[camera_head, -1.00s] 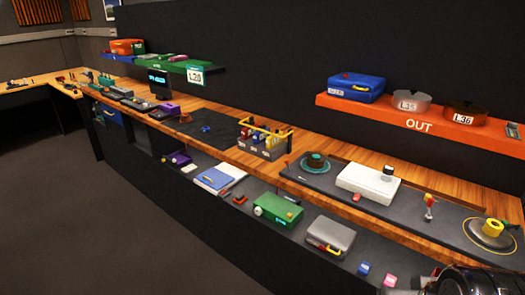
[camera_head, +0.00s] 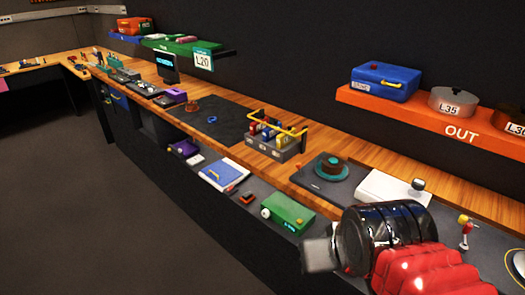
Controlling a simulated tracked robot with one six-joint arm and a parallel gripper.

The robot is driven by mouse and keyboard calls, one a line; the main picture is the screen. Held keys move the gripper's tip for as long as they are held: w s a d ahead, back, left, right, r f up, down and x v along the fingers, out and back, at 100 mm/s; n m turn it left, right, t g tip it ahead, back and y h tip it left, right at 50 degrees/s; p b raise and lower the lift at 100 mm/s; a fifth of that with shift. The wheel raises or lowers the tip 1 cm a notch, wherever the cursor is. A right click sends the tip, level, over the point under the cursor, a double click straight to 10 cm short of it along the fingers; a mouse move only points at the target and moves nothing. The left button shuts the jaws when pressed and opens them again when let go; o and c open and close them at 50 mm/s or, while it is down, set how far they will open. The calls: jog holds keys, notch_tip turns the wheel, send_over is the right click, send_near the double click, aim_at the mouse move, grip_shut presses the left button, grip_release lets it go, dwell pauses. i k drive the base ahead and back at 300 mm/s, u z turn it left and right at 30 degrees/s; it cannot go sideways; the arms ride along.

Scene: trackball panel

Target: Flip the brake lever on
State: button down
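A small upright lever with a red and yellow top (camera_head: 464,220) stands on the dark panel at the right. It may be the brake lever, but no label on it is readable and I cannot tell its setting. A white box with a dark knob (camera_head: 392,188) sits to its left, and a teal and brown round dial (camera_head: 332,167) is further left. My arm, with black and red parts, fills the lower right. My gripper (camera_head: 320,256) appears as a blurred grey end pointing left, in front of the lower shelf. Its fingers cannot be made out. It appears apart from the lever.
An orange shelf marked OUT (camera_head: 425,120) holds a blue case (camera_head: 384,82) and round containers. A grey caddy with yellow handle (camera_head: 272,145) stands left of the panel. The lower shelf holds a green box (camera_head: 288,213) and a blue book (camera_head: 224,173). The floor at left is clear.

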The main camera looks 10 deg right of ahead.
aim_at(298, 166)
jog(key=u, duration=0.4)
jog(key=i, duration=0.7)
jog(key=u, duration=0.75)
jog(key=i, duration=0.85)
jog(key=u, duration=0.35)
